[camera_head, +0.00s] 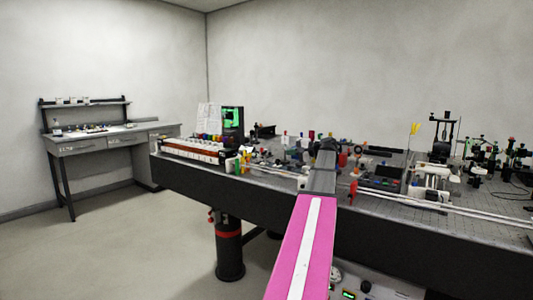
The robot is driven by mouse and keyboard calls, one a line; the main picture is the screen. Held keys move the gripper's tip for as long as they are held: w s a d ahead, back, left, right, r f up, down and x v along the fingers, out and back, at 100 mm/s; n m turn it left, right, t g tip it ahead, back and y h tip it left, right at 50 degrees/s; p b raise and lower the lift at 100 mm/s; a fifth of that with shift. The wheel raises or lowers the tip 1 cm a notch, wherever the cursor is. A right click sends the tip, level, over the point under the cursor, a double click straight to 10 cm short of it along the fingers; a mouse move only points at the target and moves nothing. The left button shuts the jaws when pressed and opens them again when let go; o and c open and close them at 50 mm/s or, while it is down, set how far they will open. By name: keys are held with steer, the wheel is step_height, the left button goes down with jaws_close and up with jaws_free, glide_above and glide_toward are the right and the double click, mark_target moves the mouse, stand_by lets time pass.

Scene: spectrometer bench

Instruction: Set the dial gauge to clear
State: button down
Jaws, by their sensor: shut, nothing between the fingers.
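My arm, with a pink link, reaches up from the bottom of the head view over the front edge of the bench. Its dark grey end, my gripper (326,146), is over the crowded bench top. The fingers are too small to make out clearly, and nothing shows held in them. I cannot pick out the dial gauge for certain. A small round dial-like part (335,274) shows low down, just right of the pink link, by a unit with a green display (348,294). My arm hides part of the bench and of this unit.
The long dark bench (430,240) carries many small instruments and rods. A grey desk (95,144) stands far left. The floor between is clear.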

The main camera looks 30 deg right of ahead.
mark_target(260, 154)
steer(key=shift+w+d+r, duration=0.1)
steer(key=shift+w+d, duration=0.25)
steer(key=shift+w+a, duration=0.1)
steer(key=x, duration=1.3)
steer(key=shift+w+a, duration=0.15)
steer(key=shift+w, duration=0.1)
steer(key=shift+w+a, duration=0.1)
steer(key=shift+a, duration=0.1)
